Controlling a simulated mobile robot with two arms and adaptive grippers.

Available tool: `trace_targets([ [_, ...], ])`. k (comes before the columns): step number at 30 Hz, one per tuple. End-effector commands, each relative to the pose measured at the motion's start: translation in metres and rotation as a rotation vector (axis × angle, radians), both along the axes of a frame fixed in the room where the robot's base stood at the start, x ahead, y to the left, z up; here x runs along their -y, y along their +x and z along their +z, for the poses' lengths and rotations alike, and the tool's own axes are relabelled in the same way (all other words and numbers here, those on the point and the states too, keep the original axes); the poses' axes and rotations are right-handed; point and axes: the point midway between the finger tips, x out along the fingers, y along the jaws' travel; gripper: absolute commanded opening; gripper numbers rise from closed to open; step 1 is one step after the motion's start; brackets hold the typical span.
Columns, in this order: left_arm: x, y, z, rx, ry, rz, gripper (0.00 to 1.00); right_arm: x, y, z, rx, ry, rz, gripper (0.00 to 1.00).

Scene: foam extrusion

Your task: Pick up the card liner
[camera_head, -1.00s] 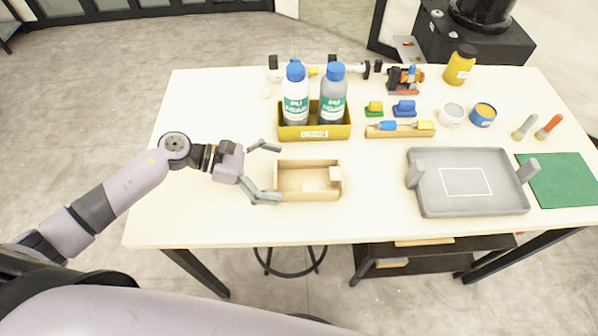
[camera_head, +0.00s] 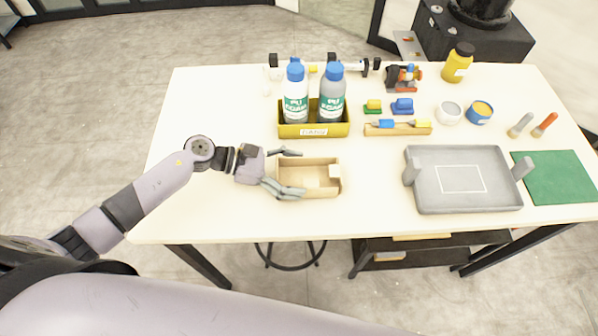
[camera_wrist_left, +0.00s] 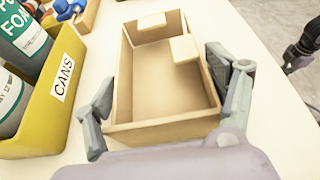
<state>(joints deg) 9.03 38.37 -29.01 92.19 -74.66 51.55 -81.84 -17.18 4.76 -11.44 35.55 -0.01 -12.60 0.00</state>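The card liner (camera_head: 308,193) is a small open tan cardboard tray on the table in front of the yellow bin. A pale block-like piece shows at its right end. My left gripper (camera_head: 299,172) reaches in from the left, one finger along the far wall and one along the near wall. In the left wrist view the liner (camera_wrist_left: 165,135) fills the space between the two fingers (camera_wrist_left: 165,88), which appear pressed against its outer side walls. The liner still rests on the table. My right gripper is not in view.
The yellow bin (camera_head: 290,131), labelled CANS, holds two foam bottles just behind the liner. A grey tray (camera_head: 440,205) and a green mat (camera_head: 556,180) lie to the right. A wooden block with small coloured parts (camera_head: 398,130) stands behind. The table in front of the liner is clear.

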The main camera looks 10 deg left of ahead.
Motion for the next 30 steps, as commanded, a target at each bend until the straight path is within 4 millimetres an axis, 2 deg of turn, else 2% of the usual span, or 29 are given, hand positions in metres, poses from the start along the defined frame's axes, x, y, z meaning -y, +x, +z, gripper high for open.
trace_targets([
  [10,0.000,0.000,-0.001,0.000,0.002,0.000,0.50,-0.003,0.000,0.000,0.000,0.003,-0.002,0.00],
  [20,0.000,0.000,0.003,0.001,0.002,-0.001,0.49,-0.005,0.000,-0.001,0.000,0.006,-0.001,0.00],
  [26,-0.001,0.000,0.028,0.006,0.004,-0.003,0.49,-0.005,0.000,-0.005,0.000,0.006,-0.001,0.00],
  [30,-0.001,0.001,0.066,0.011,0.005,-0.004,0.49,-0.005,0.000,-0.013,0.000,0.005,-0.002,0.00],
])
